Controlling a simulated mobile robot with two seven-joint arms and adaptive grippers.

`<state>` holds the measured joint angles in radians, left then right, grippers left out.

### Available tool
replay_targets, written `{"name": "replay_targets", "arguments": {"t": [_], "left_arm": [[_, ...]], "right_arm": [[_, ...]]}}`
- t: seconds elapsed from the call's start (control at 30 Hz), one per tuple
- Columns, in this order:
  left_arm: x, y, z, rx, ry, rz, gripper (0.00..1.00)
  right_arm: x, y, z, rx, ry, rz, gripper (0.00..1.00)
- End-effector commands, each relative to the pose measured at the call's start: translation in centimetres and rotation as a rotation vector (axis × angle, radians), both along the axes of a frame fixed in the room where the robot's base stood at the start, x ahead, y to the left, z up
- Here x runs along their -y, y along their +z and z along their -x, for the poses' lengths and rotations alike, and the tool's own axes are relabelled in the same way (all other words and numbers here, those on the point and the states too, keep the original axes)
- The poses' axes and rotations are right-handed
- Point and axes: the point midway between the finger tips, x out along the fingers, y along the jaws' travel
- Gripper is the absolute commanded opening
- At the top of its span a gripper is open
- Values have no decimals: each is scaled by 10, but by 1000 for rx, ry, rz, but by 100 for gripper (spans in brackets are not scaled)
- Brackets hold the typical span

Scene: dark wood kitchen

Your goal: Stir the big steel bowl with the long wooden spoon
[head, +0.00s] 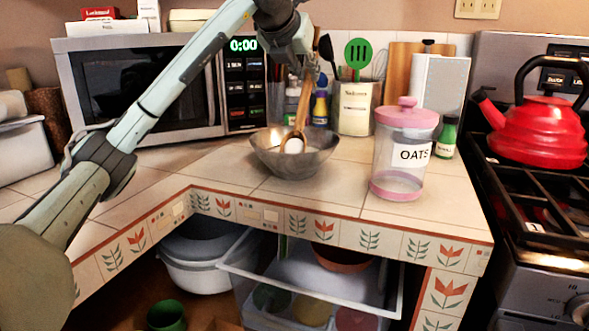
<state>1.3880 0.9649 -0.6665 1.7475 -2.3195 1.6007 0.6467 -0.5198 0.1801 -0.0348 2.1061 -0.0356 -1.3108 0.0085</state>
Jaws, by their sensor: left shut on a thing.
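The big steel bowl (272,158) stands on the tiled counter in front of the microwave. The long wooden spoon (303,102) is tilted, with its handle up and its lower end inside the bowl. Something white and rounded shows in the bowl beside the spoon's lower end; I cannot tell what it is. My left gripper (304,68) is above the bowl, shut on the upper part of the spoon handle. The top of the handle is hidden by the gripper. My right gripper is not in view.
A clear oats jar (383,160) with a pink lid stands right of the bowl. A utensil crock (355,108) and small bottles stand behind it. The microwave (150,85) is at the back left. A red kettle (538,130) sits on the stove. Counter tiles in front of the bowl are clear.

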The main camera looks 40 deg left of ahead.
Motion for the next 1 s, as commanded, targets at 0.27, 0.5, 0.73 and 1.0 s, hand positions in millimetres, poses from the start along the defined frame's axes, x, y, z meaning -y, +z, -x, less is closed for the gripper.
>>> {"name": "replay_targets", "arguments": {"t": [0.27,0.5,0.73,1.0], "left_arm": [[0,7,0,0,0,0,0],[0,29,0,0,1,1,0],[0,50,0,0,1,1,0],[0,71,-1,2,0,1,0]], "right_arm": [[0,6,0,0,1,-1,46],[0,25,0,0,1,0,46],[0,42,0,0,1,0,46],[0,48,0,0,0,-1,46]]}}
